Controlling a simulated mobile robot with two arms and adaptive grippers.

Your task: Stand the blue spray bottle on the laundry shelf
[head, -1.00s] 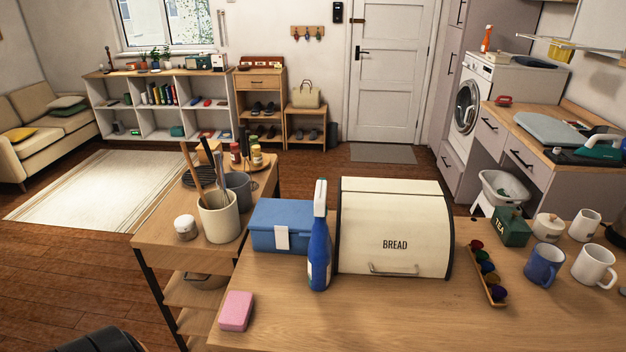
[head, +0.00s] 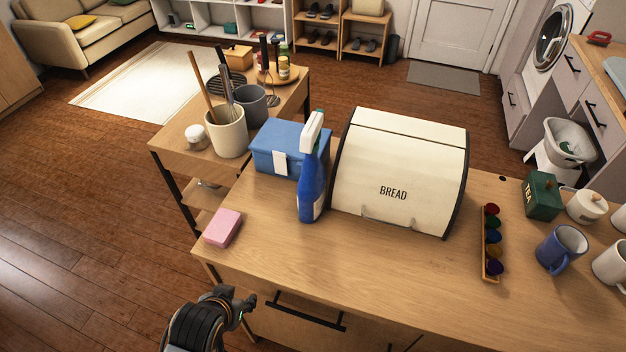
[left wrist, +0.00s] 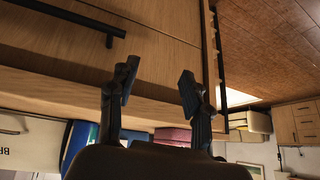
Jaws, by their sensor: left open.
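The blue spray bottle (head: 311,182) with a white trigger head stands upright on the wooden counter (head: 300,265), in front of a blue box and just left of the bread bin. My left gripper (head: 236,304) is low in the head view, in front of the counter's near edge, apart from the bottle. In the left wrist view its two dark fingers (left wrist: 155,92) are spread with nothing between them. That view appears upside down, with a drawer front close by. The laundry shelf is out of view now. My right gripper is not in view.
A blue box (head: 290,148) and a cream bread bin (head: 400,170) crowd the bottle. A pink sponge (head: 222,228) lies near the left corner. A coffee-pod tray (head: 491,243) and mugs (head: 561,249) stand right. The counter's front middle is clear.

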